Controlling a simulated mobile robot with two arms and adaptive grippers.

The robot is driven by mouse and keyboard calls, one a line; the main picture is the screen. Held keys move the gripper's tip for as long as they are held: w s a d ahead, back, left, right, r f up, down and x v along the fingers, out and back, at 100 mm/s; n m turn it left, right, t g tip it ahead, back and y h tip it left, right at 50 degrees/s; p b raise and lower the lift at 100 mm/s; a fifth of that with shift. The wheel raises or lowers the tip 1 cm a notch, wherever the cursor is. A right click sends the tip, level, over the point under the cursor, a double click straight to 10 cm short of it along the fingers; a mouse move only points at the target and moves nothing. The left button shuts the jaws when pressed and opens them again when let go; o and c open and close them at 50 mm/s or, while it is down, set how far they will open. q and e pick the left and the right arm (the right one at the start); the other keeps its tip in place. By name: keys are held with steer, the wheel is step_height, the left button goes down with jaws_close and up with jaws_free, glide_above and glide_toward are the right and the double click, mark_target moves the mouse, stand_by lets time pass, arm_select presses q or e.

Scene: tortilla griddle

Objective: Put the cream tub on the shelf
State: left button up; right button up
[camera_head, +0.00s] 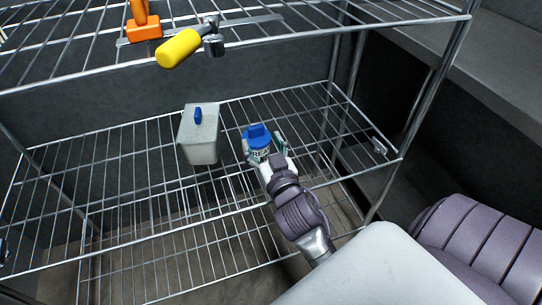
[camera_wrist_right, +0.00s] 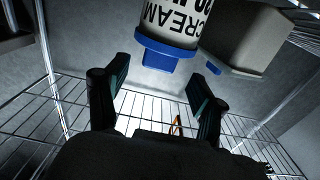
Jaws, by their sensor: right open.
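The cream tub (camera_head: 259,154) is white with dark lettering and a blue lid, and it is at the middle wire shelf (camera_head: 130,205), towards the right. In the right wrist view the tub (camera_wrist_right: 172,22) appears upside down, just beyond the fingers. My right gripper (camera_head: 263,144) is open, with a finger on either side of the tub in the head view. In the right wrist view the gap between its fingers (camera_wrist_right: 157,82) is empty near the tips. The tub's base is hidden, so I cannot tell whether it touches the wires. My left gripper is out of view.
A pale lidded container (camera_head: 200,140) with a blue knob stands left of the tub. A yellow-handled tool (camera_head: 180,47) and an orange object (camera_head: 144,25) are on the upper shelf (camera_head: 85,72). A metal post (camera_head: 425,95) rises at the right. The middle shelf's left part is bare.

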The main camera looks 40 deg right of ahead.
steer(key=v, duration=0.6)
steer(key=shift+s, duration=0.35)
steer(key=shift+a, duration=0.1)
